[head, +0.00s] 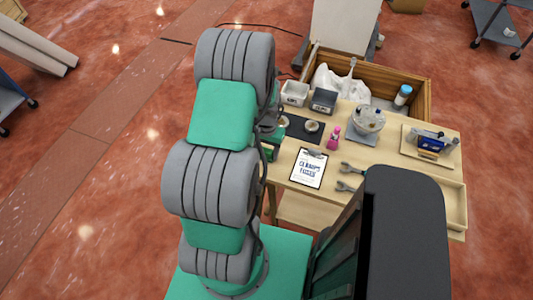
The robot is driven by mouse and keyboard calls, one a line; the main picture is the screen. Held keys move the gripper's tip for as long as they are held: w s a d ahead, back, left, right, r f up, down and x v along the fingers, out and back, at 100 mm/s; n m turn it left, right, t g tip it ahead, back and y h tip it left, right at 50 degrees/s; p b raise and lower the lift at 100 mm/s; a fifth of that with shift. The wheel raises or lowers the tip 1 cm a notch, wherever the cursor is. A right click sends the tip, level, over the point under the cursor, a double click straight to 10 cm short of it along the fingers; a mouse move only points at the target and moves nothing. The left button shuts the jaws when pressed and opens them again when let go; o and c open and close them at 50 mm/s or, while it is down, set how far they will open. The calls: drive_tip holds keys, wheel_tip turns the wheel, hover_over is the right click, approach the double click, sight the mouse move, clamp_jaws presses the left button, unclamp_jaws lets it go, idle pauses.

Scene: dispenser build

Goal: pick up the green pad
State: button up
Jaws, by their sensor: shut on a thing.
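My arm fills the left middle of the head view and covers much of my gripper (272,128), which shows only in part at the table's left edge. My gripper is shut on a small green thing, which I take to be the green pad (283,121). Most of the pad and the fingertips are hidden, so its exact pose in the jaws cannot be told. It is beside the left end of a dark mat (304,130); whether it touches the mat cannot be told.
A wooden crate (415,101) stands behind. Bare tabletop lies at front right.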

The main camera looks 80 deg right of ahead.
sight(268, 149)
drive_tip(key=shift+c, duration=1.2)
drive_tip(key=shift+r, duration=0.1)
drive_tip(key=shift+d+r, duration=0.1)
drive_tip(key=shift+r, duration=0.15)
drive_tip(key=r, duration=0.1)
drive_tip(key=r+b, duration=0.1)
drive_tip(key=shift+s+d+r, duration=0.1)
drive_tip(key=shift+s+r, duration=0.1)
drive_tip(key=shift+r, duration=0.15)
drive_tip(key=s+d+r+b, duration=0.1)
drive_tip(key=s+d+r, duration=0.1)
drive_tip(key=s+r, duration=0.2)
drive_tip(key=s+d+r+b, duration=0.2)
drive_tip(key=s+r, duration=0.3)
drive_tip(key=s, duration=0.3)
drive_tip(key=shift+s+d+r, duration=0.2)
drive_tip(key=shift+d+r, duration=0.1)
drive_tip(key=shift+d, duration=0.45)
